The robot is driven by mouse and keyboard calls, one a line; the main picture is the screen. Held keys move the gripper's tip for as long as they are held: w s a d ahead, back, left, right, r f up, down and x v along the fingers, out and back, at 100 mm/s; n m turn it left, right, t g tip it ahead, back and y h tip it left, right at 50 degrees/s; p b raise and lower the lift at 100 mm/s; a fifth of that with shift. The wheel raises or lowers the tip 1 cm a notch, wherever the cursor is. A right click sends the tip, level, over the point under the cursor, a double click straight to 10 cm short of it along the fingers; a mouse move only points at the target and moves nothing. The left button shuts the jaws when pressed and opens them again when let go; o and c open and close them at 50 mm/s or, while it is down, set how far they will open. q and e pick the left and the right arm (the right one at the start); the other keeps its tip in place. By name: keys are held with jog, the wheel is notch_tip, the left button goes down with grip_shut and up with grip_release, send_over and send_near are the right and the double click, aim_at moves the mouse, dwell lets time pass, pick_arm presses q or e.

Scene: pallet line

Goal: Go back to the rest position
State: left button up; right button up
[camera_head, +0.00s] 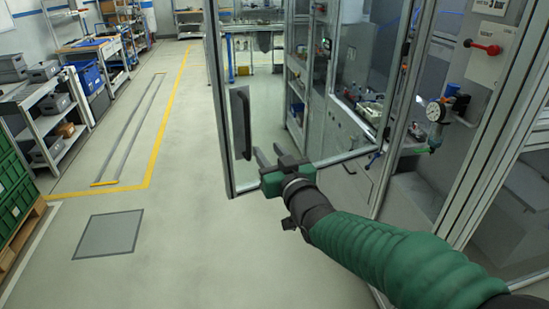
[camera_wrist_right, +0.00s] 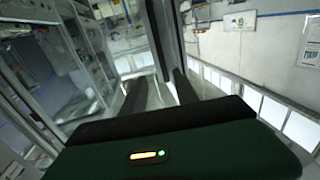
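My right gripper (camera_head: 268,152) reaches in from the lower right on a green-sleeved arm. Its two fingers are apart, and nothing is seen held between them. In the right wrist view the fingers (camera_wrist_right: 157,88) also stand apart, with a dark upright bar (camera_wrist_right: 158,40) beyond them. In the head view the fingertips are just right of the dark handle (camera_head: 241,123) on an open framed glass door (camera_head: 222,110). I cannot tell whether they touch the door. My left gripper is not in view.
Green crates (camera_head: 14,190) sit on a pallet at left. Shelves (camera_head: 45,115) line the left wall. The grey floor between is clear.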

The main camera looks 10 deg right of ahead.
jog(key=s+d+f+m+g+h+p, duration=0.1)
jog(key=s+d+f+g+p, duration=0.1)
jog(key=s+f+g, duration=0.6)
jog(key=s+d+f+g+h+p, duration=0.15)
jog(key=s+f, duration=0.45)
jog(key=f, duration=0.6)
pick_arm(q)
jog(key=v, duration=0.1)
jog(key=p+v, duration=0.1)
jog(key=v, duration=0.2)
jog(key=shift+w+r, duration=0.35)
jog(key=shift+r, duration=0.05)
pick_arm(e)
jog(key=s+d+f+g, duration=0.1)
jog(key=s+f+g, duration=0.1)
jog(key=s+f, duration=0.2)
jog(key=s+f+g, duration=0.3)
jog(key=s, duration=0.7)
jog(key=shift+s+d+f+m+g, duration=0.25)
jog(key=shift+d+f+m+g, duration=0.05)
jog(key=shift+d+f+g, duration=0.1)
jog(key=shift+r, duration=0.1)
